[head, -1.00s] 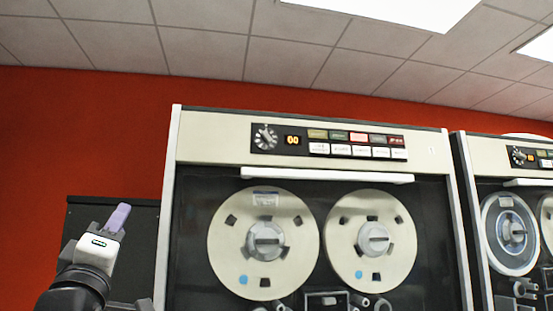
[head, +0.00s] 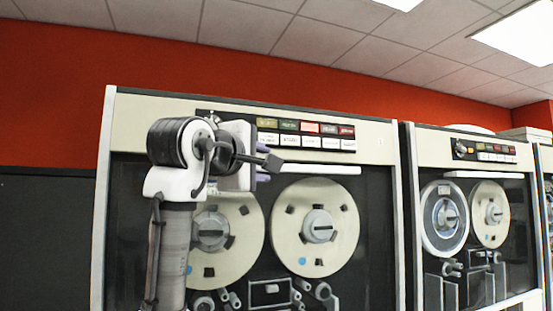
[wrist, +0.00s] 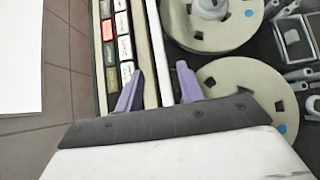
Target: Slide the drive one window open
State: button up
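Drive one appears to be the large tape drive (head: 388,140) in front of me, with two cream reels behind its window (head: 375,230). A white horizontal handle bar (head: 315,168) runs along the window's top edge, below the button panel; my arm hides its left part. My gripper (head: 263,164) is at the bar's left half. In the wrist view, the purple fingers of my gripper (wrist: 160,80) are spread apart, one on each side of the white bar (wrist: 157,45). I see no clear contact with the bar. The reels show directly beyond the bar.
A button panel (head: 305,133) lies just above the bar, close to my upper finger. A second tape drive (head: 470,150) stands to the right. A dark panel (head: 45,230) stands at the left, in front of the red wall (head: 60,90).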

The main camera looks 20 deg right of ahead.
jog(key=p+x, duration=0.2)
jog(key=x, duration=0.6)
jog(key=shift+p, duration=0.4)
jog(key=shift+c, duration=0.2)
grip_shut()
